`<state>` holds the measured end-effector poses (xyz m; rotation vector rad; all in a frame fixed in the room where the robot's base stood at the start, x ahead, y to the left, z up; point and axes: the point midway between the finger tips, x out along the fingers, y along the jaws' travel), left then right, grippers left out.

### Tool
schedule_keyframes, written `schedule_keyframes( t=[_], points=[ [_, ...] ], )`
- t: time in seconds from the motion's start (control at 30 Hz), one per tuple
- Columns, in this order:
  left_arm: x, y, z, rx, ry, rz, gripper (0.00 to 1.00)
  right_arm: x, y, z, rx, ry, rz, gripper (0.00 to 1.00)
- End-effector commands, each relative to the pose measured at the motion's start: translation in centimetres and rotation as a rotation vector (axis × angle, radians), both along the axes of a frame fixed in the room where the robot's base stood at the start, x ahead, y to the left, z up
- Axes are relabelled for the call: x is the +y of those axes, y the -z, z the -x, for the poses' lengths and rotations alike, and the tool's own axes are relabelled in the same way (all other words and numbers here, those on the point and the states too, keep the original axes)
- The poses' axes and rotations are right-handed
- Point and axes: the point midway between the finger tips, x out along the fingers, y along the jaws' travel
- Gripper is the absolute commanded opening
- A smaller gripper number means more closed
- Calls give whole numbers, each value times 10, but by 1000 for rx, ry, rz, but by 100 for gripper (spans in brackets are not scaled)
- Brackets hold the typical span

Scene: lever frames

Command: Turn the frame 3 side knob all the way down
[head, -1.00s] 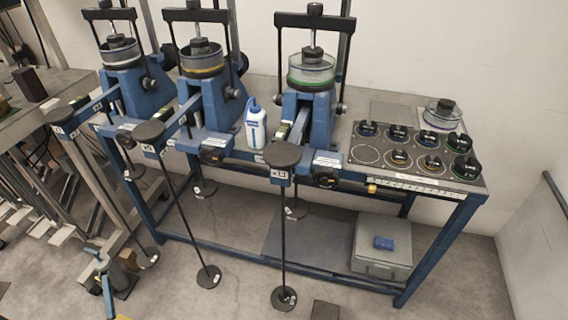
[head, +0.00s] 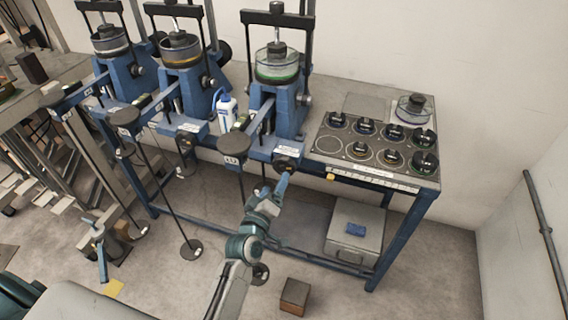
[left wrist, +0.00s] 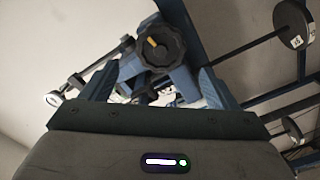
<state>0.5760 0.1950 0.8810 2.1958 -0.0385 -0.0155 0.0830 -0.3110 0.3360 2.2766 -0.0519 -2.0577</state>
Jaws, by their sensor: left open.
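The rightmost of the three blue lever frames (head: 287,112) has a black side knob (head: 288,163) low on its front, beside a white label. In the left wrist view the knob (left wrist: 161,45) is round and ridged, with a short yellow mark on its face. My left gripper (head: 285,177) is just in front of this knob in the head view. In the left wrist view its two blue fingers are spread, with the knob beyond and between them. No contact with the knob shows. My right gripper is not in view.
A hanging rod and lever weight (head: 235,145) are just left of my left gripper. A white bottle (head: 227,112) stands between two frames. A panel of black-handled weights (head: 361,152) lies to the right. A grey box (head: 354,237) sits under the bench, and a brown block (head: 294,296) is on the floor.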

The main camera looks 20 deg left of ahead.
Motion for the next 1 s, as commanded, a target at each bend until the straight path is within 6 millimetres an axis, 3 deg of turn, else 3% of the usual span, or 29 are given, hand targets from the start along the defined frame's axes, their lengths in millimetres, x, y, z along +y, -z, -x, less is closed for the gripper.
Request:
schedule_keyframes(
  t=[0.57, 0.6, 0.87, 1.0],
  points=[
    [-3, -1, -86, 0, 1, -3, 82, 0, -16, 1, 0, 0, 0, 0],
    [-3, 1, -89, 3, 0, -2, 80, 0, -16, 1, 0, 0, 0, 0],
    [-3, 2, -86, 4, 1, -3, 29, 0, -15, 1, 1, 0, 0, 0],
    [-3, 2, -87, 5, 1, -4, 25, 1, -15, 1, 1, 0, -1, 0]
  ],
)
